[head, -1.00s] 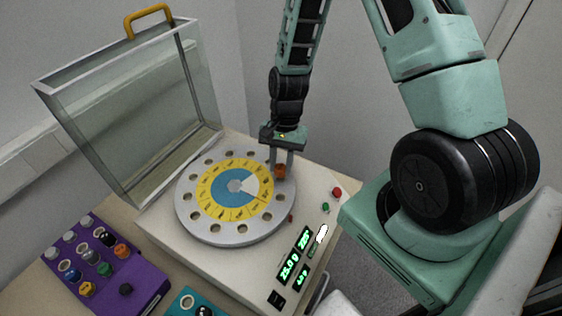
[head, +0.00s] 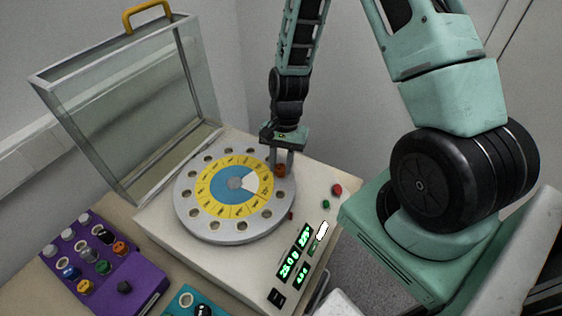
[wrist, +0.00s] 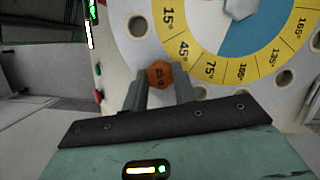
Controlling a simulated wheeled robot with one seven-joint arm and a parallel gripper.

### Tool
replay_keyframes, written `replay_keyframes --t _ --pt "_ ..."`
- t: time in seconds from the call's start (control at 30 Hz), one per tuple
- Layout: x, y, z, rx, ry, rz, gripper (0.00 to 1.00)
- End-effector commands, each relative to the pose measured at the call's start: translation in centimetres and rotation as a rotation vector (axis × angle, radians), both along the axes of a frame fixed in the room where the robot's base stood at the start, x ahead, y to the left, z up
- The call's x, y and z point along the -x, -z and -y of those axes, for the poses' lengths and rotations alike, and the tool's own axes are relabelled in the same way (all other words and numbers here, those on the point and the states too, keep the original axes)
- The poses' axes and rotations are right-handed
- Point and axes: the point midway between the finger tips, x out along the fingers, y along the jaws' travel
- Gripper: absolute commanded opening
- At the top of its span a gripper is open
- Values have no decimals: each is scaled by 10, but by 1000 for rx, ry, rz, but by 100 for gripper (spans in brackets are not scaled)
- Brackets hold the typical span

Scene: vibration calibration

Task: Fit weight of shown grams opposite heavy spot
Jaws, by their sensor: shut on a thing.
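My gripper (head: 283,168) is shut on an orange-brown hexagonal weight (wrist: 158,74); its top marking looks like 25 g. In the head view the weight (head: 280,171) is at the right rim of the grey disc (head: 186,218). In the wrist view it sits in line with the ring of holes, by the 45° label. I cannot tell whether it is in a hole or just above. The disc has a yellow ring of angle labels and a blue centre with a white wedge. The green display (head: 289,264) seems to read 25.0; other figures are unclear.
A purple rack (head: 137,289) of coloured weights stands at lower left, with a teal block (head: 178,301) at the bottom edge. A clear guard with a yellow handle (head: 147,13) stands raised behind the disc. Red (head: 337,190) and green (head: 326,204) buttons sit right of the disc.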

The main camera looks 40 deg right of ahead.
Motion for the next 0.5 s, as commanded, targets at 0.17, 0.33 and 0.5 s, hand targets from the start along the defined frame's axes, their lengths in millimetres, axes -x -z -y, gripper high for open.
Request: replay_keyframes --t 0.17,0.33,0.5 --pt "0 3 0 0 0 0 6" --pt "0 3 0 0 0 0 49" --pt "0 3 0 0 0 0 52"
